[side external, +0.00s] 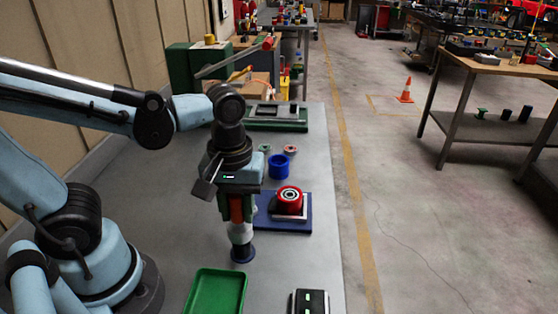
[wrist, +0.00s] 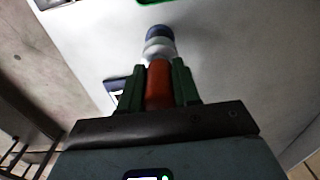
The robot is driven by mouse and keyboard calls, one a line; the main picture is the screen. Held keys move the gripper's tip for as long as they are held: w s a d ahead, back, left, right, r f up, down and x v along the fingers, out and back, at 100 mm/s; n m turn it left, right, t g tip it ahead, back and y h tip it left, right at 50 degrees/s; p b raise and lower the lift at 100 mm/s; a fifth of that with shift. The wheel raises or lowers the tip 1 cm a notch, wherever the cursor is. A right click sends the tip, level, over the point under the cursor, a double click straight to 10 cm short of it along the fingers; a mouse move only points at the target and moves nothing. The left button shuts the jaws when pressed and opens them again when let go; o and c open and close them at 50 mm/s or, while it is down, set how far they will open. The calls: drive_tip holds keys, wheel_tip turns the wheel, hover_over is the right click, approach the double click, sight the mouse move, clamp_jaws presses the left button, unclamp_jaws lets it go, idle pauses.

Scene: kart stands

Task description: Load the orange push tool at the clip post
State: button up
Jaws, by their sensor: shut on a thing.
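My gripper (side external: 237,211) points down over the table with its green fingers shut on the orange push tool (side external: 237,206). The tool is about upright; its orange-red body is between the fingers. Below them are a white section and a dark blue round end (side external: 242,254), close to the table; I cannot tell whether it touches. The wrist view shows the orange body (wrist: 158,84) between the fingers, with the pale section and blue end beyond. A red round part (side external: 289,199) sits on a blue base plate (side external: 268,221) just right of my gripper. I cannot make out the clip post for certain.
A green tray (side external: 245,278) lies in front of the tool, and a black device (side external: 310,302) is at the front right edge. A blue cup (side external: 279,166) and small rings stand behind the base plate. The table left of the tool is clear.

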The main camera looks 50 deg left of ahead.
drive_tip(key=shift+f, duration=0.6)
idle(1.8)
drive_tip(key=shift+r, duration=3.55)
drive_tip(key=shift+w, duration=0.15)
